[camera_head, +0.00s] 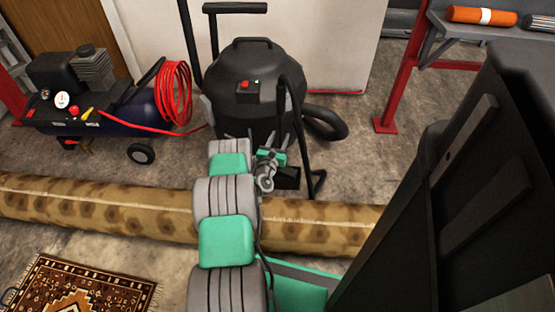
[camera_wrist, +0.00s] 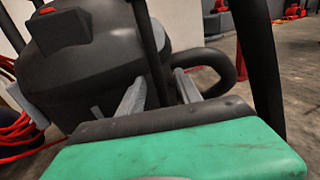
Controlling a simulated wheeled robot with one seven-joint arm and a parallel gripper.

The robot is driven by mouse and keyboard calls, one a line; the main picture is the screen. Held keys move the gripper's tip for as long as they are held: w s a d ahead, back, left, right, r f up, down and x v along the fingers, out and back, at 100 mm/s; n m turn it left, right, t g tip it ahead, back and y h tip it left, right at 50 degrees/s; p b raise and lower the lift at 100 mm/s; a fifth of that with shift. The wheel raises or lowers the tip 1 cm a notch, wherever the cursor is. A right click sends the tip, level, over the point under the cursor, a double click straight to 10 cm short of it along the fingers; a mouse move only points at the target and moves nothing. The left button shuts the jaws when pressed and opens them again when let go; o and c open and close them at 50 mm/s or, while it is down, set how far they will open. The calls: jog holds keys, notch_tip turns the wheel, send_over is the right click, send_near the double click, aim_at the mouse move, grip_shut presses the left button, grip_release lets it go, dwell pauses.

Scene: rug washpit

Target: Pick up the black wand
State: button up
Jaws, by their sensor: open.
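The black wand (camera_head: 299,115) stands upright, leaning at the front right of a black wet vacuum (camera_head: 245,88). My gripper (camera_wrist: 160,90) is open in the wrist view, its two grey fingers pointing toward the vacuum. A dark upright tube (camera_wrist: 153,50) shows beyond the gap between the fingers, and a thicker dark tube (camera_wrist: 258,65) rises to the right of them. I cannot tell for sure which tube is the wand's main part. In the head view my gripper is just left of the wand's lower part, and the fingertips are partly hidden. Nothing is visibly held.
A rolled tan rug (camera_head: 100,205) lies across the floor under my arm. A compressor (camera_head: 85,105) with a red hose (camera_head: 173,92) stands left. The vacuum's hose (camera_head: 328,124) curls right. A red post (camera_head: 398,80) and shelf (camera_head: 480,30) stand right. A patterned rug (camera_head: 80,285) lies front left.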

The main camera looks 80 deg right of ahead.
jog(key=d+b, duration=0.2)
jog(key=d, duration=0.3)
jog(key=shift+d+f, duration=0.15)
jog(key=shift+c, duration=0.2)
grip_shut()
dwell(0.8)
